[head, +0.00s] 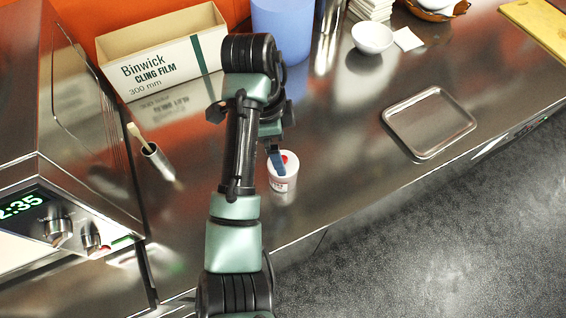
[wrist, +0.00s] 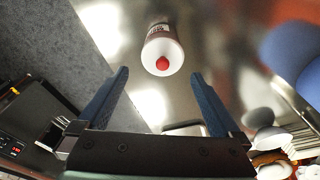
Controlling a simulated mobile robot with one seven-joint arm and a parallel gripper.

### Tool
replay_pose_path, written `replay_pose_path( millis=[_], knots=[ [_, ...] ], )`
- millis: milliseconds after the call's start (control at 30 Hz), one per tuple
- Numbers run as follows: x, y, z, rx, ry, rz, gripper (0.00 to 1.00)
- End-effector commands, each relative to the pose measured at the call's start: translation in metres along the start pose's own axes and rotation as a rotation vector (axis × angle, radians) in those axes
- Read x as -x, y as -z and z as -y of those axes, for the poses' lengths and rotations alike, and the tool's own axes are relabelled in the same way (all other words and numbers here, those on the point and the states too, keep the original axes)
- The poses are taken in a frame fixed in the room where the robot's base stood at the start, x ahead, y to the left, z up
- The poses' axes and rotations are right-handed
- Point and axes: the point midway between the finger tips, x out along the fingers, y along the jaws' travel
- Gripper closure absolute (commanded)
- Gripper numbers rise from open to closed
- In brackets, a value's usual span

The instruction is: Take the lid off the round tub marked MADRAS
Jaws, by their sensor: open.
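A round white tub (head: 283,181) with reddish lettering too small to read stands on the steel counter, near its front edge. Its white lid (head: 279,161) with a red knob is on top. In the wrist view the tub (wrist: 157,31) lies beyond my fingertips, with the lid (wrist: 153,55) and its red knob facing the camera. My gripper (wrist: 158,75) is open and empty, its two blue fingers apart on either side below the lid. In the head view one blue finger (head: 277,162) shows beside the lid, and the rest of the gripper is hidden behind my arm.
An empty metal tray (head: 428,153) lies to the right. A cling film box (head: 161,68), a blue canister (head: 283,30) and a white bowl (head: 371,37) stand behind. A metal cup with a brush (head: 157,160) is at left, beside an appliance (head: 62,150). Counter between tub and tray is clear.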

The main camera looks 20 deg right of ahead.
Motion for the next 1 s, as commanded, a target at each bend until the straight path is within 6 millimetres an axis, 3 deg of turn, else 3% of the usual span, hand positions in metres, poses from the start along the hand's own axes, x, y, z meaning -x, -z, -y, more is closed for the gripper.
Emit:
replay_pose_path(
  millis=[300, 600, 1000],
  knots=[
    [-0.043, -0.002, 0.003, -0.001, -0.004, 0.000, 0.00],
    [-0.048, -0.002, 0.004, -0.001, 0.000, 0.000, 0.00],
    [-0.048, -0.002, 0.004, -0.001, -0.001, 0.000, 0.72]
  ],
)
